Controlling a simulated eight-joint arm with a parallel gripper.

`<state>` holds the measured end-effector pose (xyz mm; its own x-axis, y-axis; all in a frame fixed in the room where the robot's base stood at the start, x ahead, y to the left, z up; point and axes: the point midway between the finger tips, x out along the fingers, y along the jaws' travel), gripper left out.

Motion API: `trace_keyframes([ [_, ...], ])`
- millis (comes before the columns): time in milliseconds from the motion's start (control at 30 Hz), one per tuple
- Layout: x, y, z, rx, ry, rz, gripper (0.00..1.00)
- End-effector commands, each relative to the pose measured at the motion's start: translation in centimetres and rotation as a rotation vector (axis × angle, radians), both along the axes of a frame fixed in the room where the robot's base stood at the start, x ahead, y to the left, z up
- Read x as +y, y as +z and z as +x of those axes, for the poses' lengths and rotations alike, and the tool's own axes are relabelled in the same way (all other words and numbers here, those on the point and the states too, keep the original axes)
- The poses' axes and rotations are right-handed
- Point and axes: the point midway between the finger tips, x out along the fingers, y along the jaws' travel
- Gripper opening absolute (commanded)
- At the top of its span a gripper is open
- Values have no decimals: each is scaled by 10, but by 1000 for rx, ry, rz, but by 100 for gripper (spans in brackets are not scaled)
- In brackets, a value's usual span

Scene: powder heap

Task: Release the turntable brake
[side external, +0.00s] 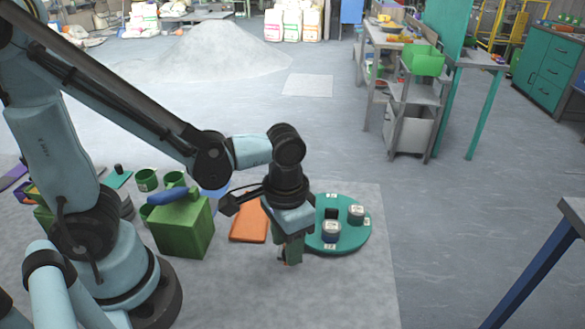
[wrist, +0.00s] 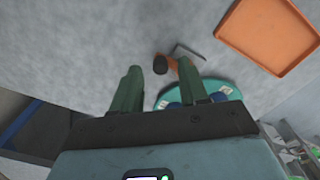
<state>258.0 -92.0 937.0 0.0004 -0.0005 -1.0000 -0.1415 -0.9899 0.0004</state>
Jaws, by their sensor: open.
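The turntable (side external: 358,240) is a teal disc on the floor mat at the centre right, with several small jars and white labels on it. Part of its edge also shows in the wrist view (wrist: 212,86) behind my gripper's fingers. A small brake-like piece with a black knob (wrist: 160,64), an orange part (wrist: 173,62) and a thin metal rod (wrist: 188,51) lies beside the disc. Whether the brake is set cannot be told. My gripper (side external: 290,262) points down at the disc's left edge. In the wrist view its green fingers (wrist: 159,72) are apart, with the black knob showing between and beyond their tips.
An orange tray (side external: 248,237) lies left of my gripper. A green box (side external: 185,232) with a blue item (side external: 167,196) on top stands further left, near green cups (side external: 147,180). A powder heap (side external: 205,50) is at the back. The floor right of the turntable is clear.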

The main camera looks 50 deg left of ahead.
Motion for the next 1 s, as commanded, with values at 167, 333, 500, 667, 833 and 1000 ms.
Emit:
trace_keyframes([
  [167,0,20,-1,0,0,0,44],
  [333,0,41,-1,0,0,0,44],
  [500,0,63,-1,0,0,0,44],
  [667,0,84,-1,-1,0,-1,44],
  [833,0,101,0,-1,0,-1,44],
  [1000,0,109,-1,-1,0,-1,44],
])
